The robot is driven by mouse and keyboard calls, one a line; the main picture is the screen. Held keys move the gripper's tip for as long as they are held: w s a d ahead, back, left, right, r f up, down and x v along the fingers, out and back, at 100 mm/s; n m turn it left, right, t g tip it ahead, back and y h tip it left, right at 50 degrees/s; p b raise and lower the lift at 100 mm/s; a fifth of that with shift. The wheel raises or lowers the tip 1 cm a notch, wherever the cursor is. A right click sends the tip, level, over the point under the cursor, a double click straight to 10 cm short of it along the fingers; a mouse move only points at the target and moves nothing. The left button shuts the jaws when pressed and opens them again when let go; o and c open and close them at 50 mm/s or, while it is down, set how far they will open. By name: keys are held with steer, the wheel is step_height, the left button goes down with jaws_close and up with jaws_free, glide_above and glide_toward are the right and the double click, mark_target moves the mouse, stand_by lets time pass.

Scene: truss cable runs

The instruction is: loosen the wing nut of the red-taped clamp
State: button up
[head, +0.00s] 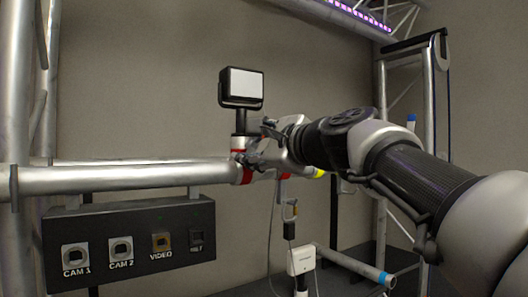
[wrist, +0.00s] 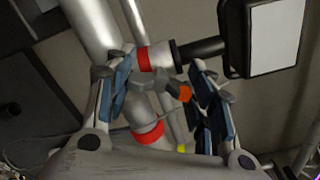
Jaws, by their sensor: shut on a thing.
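The red-taped clamp sits on the long silver tube (head: 125,178), between bands of red tape (head: 246,176) that also show in the wrist view (wrist: 148,134). Its grey wing nut (wrist: 147,82) lies between my fingers in the wrist view, next to a small orange tip (wrist: 185,92). My gripper (head: 266,146) reaches the clamp from the right. In the wrist view my gripper (wrist: 154,78) is shut on the wing nut, with one finger on each side. The exact contact is hard to see. In the head view my gripper hides part of the clamp.
A small screen (head: 241,86) on a short dark post stands above the clamp, close to my fingers. A black connector box (head: 130,240) hangs under the tube at left. A yellow band (head: 319,173), a hanging cable (head: 270,235) and a white box (head: 301,260) are nearby.

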steer(key=n+b, duration=0.2)
steer(key=n, duration=0.4)
steer(key=shift+f+n+b, duration=0.15)
steer(key=shift+n+b, duration=0.15)
steer(key=shift+b, duration=0.05)
steer(key=n+b, duration=0.2)
steer(key=n, duration=0.4)
steer(key=n+b, duration=0.2)
steer(key=n, duration=0.4)
steer(key=shift+n, duration=0.3)
steer(key=n+b, duration=0.1)
steer(key=n, duration=0.4)
steer(key=o, duration=1.1)
steer(key=shift+c, duration=0.2)
